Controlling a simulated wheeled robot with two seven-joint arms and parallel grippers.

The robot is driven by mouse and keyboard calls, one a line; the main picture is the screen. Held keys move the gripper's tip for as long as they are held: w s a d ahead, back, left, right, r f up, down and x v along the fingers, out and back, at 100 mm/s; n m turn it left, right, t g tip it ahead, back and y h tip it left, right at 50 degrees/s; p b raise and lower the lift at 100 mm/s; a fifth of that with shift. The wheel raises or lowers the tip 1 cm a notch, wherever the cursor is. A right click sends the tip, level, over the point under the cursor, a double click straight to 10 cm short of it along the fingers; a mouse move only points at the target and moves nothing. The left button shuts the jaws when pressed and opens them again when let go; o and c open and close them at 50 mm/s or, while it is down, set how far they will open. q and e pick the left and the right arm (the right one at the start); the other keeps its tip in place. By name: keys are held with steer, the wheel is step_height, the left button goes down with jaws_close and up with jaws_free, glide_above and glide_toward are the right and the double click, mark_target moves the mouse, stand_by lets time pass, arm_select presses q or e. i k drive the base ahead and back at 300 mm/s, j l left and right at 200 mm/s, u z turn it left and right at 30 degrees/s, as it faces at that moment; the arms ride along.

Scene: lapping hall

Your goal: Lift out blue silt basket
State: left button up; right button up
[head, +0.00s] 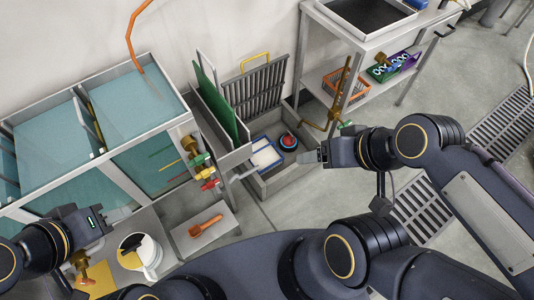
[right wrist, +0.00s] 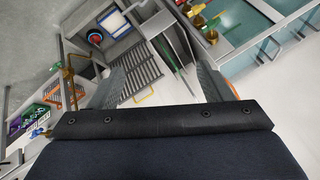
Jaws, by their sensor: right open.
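The blue silt basket (head: 266,156), a blue-rimmed box with a pale inside, sits low in the grey sump (head: 299,172). It also shows at the top of the right wrist view (right wrist: 122,22). My right gripper (head: 308,155) is to the right of the basket, apart from it in the picture; its fingers are spread and empty in the right wrist view (right wrist: 168,82). My left gripper (head: 122,213) is at the lower left, far from the basket, beside the tanks; its jaw gap is hidden.
A red and blue round thing (head: 289,141) is beside the basket. A slatted grate (head: 258,88) with a yellow handle stands upright behind it. A green panel (head: 216,103) and water tanks (head: 132,105) are to the left. A white jug (head: 146,252) stands near my left gripper.

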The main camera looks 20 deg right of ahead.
mark_target(265, 156)
steer(key=i+l, duration=0.15)
steer(key=l, duration=0.2)
steer(key=i+l, duration=0.15)
steer(key=l, duration=0.25)
steer(key=i+l, duration=0.15)
steer(key=l, duration=0.2)
steer(key=i+l, duration=0.1)
steer(key=l, duration=0.25)
steer(key=i+l, duration=0.15)
steer(key=l, duration=0.2)
steer(key=i+l, duration=0.15)
steer(key=l, duration=0.25)
steer(key=i+l, duration=0.15)
steer(key=l, duration=0.2)
steer(key=i+l, duration=0.15)
steer(key=l, duration=0.2)
